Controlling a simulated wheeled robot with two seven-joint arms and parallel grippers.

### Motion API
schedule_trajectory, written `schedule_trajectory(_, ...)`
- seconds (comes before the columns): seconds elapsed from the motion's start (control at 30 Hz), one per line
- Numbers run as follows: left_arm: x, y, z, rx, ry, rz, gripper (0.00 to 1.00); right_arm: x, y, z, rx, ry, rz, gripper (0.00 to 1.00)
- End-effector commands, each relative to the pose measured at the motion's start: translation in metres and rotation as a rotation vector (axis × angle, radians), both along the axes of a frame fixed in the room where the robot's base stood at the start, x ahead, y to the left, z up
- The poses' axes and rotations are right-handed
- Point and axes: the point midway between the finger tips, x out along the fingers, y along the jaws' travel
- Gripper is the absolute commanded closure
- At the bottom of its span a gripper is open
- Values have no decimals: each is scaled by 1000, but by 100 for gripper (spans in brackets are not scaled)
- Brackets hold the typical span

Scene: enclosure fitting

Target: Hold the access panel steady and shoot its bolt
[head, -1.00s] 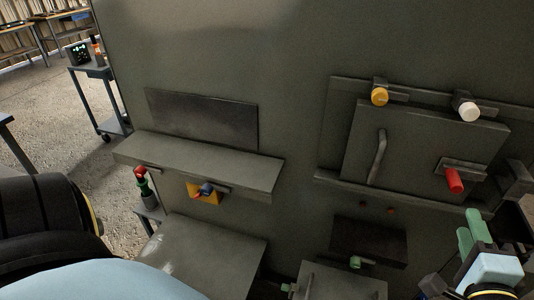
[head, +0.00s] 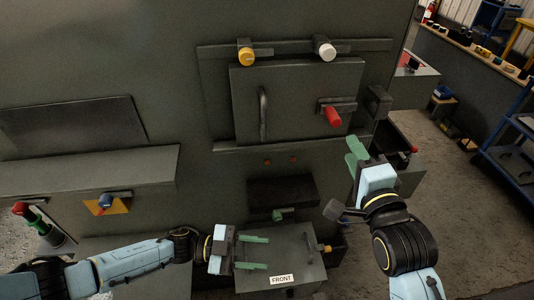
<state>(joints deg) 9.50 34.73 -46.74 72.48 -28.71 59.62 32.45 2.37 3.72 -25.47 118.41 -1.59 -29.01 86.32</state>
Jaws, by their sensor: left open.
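The access panel (head: 290,92) is a grey plate against the tall grey enclosure, with a vertical bar handle (head: 263,114) on its left. A bolt with a red knob (head: 333,117) sits on its right side, left of a dark block (head: 378,102) on the enclosure. A yellow knob (head: 246,54) and a white knob (head: 325,51) sit along its top edge. My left gripper (head: 268,253) is open and empty, low down, below the panel. My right gripper (head: 354,160) is below and right of the red knob, apart from it; its finger gap is unclear.
A grey box labelled FRONT (head: 283,281) stands under my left gripper. A shelf (head: 90,178) juts out at left, with a red-topped item (head: 21,208) and a blue knob on a yellow plate (head: 120,206). Open floor and a blue cart (head: 510,150) lie at right.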

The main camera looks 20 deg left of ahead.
Motion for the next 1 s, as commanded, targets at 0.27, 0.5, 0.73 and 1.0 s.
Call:
schedule_trajectory(0.27, 35, -55, 159, -326, -423, -169, 58, 0, 0, 0, 0, 0, 0, 64)
schedule_trajectory(0.5, 14, -81, 293, -605, -879, -383, 58, 0, 0, 0, 0, 0, 0, 64)
schedule_trajectory(0.73, -9, -109, 320, -561, -1382, -681, 58, 0, 0, 0, 0, 0, 0, 64)
schedule_trajectory(1.0, -1, -120, 311, -418, -1925, -1123, 58, 0, 0, 0, 0, 0, 0, 64)
